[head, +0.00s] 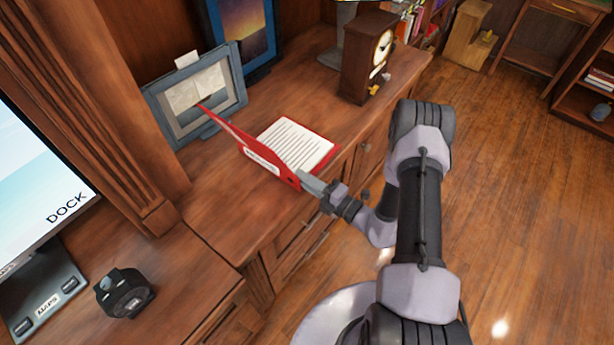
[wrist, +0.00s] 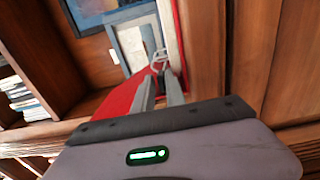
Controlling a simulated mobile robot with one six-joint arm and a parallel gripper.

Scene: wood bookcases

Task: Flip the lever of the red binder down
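The red binder (head: 268,160) lies open on the wooden cabinet top in the head view, with one red cover raised at a tilt and lined white pages showing. In the wrist view its red cover (wrist: 122,98) is left of my fingers. A pale metal loop (wrist: 159,58), apparently the lever, shows just past my fingertips, sticking up. My gripper (head: 308,182) is at the near end of the binder; in the wrist view (wrist: 159,82) its fingers stand a small gap apart. I cannot tell if they touch the loop. The lever is not clear in the head view.
A grey picture frame (head: 156,105) stands behind the binder, and a wooden clock (head: 362,60) stands farther right. A monitor (head: 40,165) and a black device (head: 124,293) are at the left. The cabinet top between the binder and the clock is clear.

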